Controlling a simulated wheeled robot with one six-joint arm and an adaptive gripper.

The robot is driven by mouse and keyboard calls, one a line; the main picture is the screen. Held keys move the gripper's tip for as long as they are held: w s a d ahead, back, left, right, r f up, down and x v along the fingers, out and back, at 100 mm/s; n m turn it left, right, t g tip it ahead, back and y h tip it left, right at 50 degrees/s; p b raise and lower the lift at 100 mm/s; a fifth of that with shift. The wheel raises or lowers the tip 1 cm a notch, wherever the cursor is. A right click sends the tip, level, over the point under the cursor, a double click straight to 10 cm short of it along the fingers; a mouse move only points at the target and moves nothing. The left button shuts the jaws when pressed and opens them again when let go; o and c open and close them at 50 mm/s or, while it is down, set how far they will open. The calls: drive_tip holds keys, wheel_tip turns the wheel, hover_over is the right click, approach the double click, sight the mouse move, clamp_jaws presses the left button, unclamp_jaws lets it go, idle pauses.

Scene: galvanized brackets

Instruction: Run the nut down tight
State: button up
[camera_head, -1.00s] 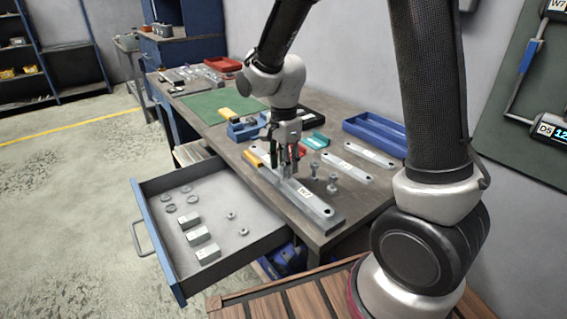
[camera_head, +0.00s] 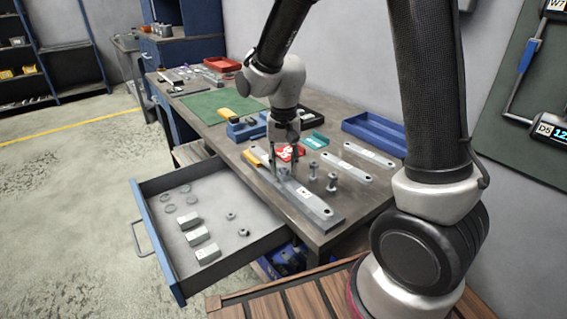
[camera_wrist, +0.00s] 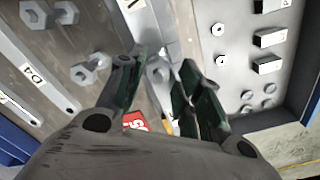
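A long grey metal bar (camera_head: 318,208) with a white label lies along the near edge of the workbench. It also shows in the wrist view (camera_wrist: 150,28). My gripper (camera_head: 285,172) points down over the bar's middle. In the wrist view my gripper (camera_wrist: 158,92) has its dark green-padded fingers apart, one on each side of a small metal nut or bolt end (camera_wrist: 158,68). Clear space shows around that piece, and its lower part and seating are hard to make out. Several bolts (camera_head: 332,182) stand upright beside the bar.
An open drawer (camera_head: 160,225) below holds washers, blocks and two nuts (camera_head: 243,232). Two labelled bars (camera_head: 345,168) lie behind the bolts. A blue tray (camera_head: 375,133), a red item (camera_head: 291,152), a teal tray (camera_head: 315,140) and a yellow item (camera_head: 251,157) surround the work area.

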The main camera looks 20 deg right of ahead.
drive_tip(key=n, duration=1.3)
clamp_jaws()
